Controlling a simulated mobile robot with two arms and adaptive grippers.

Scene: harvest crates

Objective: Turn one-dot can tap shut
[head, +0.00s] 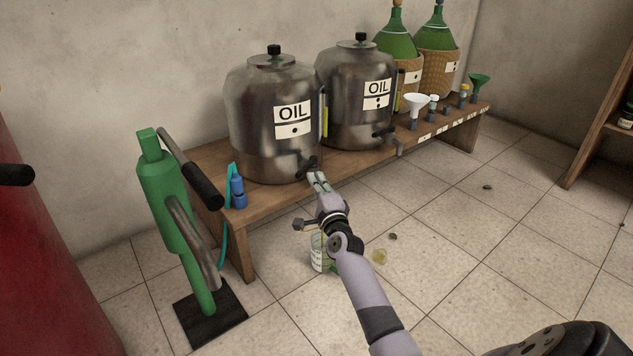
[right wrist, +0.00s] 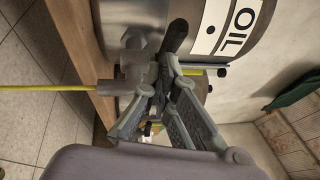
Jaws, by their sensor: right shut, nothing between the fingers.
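The one-dot can (head: 270,145) is a steel OIL can on the wooden bench. Its tap (head: 305,167) sticks out low at its front; the right wrist view shows its metal spout (right wrist: 118,86) and black lever (right wrist: 175,37). A thin yellow stream (right wrist: 45,88) runs from the spout. A glass jar (head: 318,255) with yellow-green liquid stands below, partly hidden by my right arm. My right gripper (head: 318,181) is shut and empty, its fingertips close to the tap and lever; I cannot tell whether they touch. My left gripper is not in view.
The two-dot can (head: 355,110) with its own tap stands to the right, then wicker-wrapped green bottles (head: 438,65) and funnels (head: 416,101). A green stand (head: 165,195) with a lever is at the left. A yellow puddle (head: 379,257) lies on the floor; open tiles lie right.

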